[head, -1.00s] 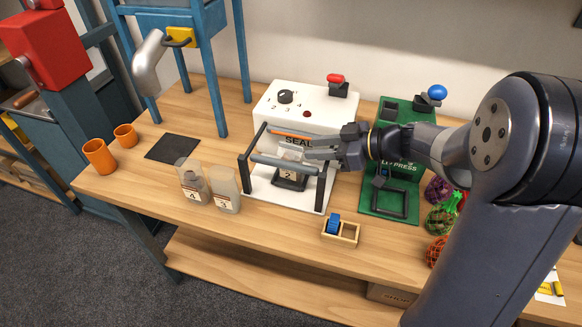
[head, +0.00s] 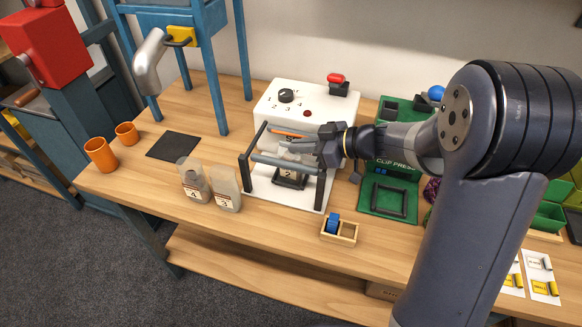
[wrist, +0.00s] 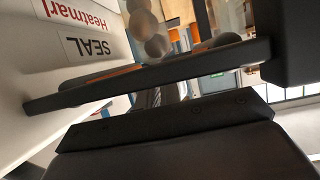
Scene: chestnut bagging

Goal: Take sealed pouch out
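The white heat sealer (head: 265,108) stands on the bench, with "SEAL" lettering in the wrist view (wrist: 88,46). A pouch with a "2" label (head: 288,171) sits upright in the sealer's front, below the grey bar, partly hidden by it. Round brown contents of a clear pouch (wrist: 152,32) show at the top of the wrist view, behind a dark bar. My gripper (head: 295,146) reaches in from the right, level, over the sealer's front near the pouch's top. Its fingertips overlap the sealer parts, so the gap between them and any contact with the pouch are unclear.
Two clear pouches labelled 4 (head: 194,184) and 3 (head: 227,190) stand left of the sealer. A small wooden box with a blue item (head: 338,231) lies in front. The green clip press (head: 397,165) is close on the right. A black mat (head: 174,146) lies left, with bare bench around it.

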